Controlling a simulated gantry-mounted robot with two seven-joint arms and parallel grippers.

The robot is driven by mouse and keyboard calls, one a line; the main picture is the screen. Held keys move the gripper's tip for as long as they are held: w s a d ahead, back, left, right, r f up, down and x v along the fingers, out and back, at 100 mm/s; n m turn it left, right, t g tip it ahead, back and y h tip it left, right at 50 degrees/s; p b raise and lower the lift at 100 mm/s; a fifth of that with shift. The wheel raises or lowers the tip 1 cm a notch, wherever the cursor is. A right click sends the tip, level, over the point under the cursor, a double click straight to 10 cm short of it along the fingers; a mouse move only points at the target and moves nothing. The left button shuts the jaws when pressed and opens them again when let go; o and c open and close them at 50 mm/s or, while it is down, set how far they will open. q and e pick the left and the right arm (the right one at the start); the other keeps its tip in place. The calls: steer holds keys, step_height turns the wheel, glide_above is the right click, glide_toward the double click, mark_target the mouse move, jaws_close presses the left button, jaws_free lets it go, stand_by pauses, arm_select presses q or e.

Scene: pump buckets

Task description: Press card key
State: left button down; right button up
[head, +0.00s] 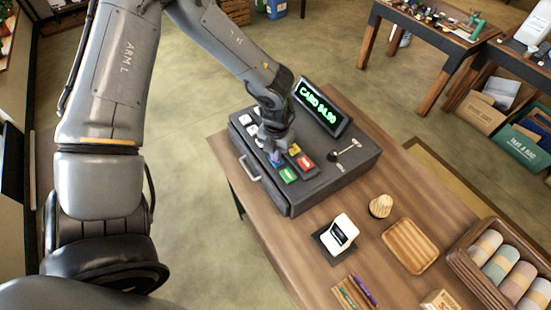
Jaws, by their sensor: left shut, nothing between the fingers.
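The cash register (335,165) sits on the wooden table and has a keypad on its top left. Its tilted display (320,110) glows green and appears to read "CARD" with a dollar amount. My left gripper (276,155) is shut, with its tips down at a blue key (276,160). I cannot tell whether the tips touch or press it. A green key (288,175), a red key (305,162) and a yellow key (295,149) are beside it. The key labels are too small to read, and the gripper hides part of the keypad. My right gripper is out of view.
A small white card reader (340,232) stands on a dark pad in front of the register. A wooden tray (410,246), a round wooden item (380,206) and a basket (465,262) of rolled cloths are to the right. Pens (364,291) lie at the front.

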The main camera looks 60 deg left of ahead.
arm_select(q)
steer(key=shift+r, duration=0.1)
steer(key=shift+r+p, duration=0.4)
steer(key=shift+r, duration=0.15)
steer(key=shift+r+p, duration=1.55)
steer(key=shift+r, duration=1.3)
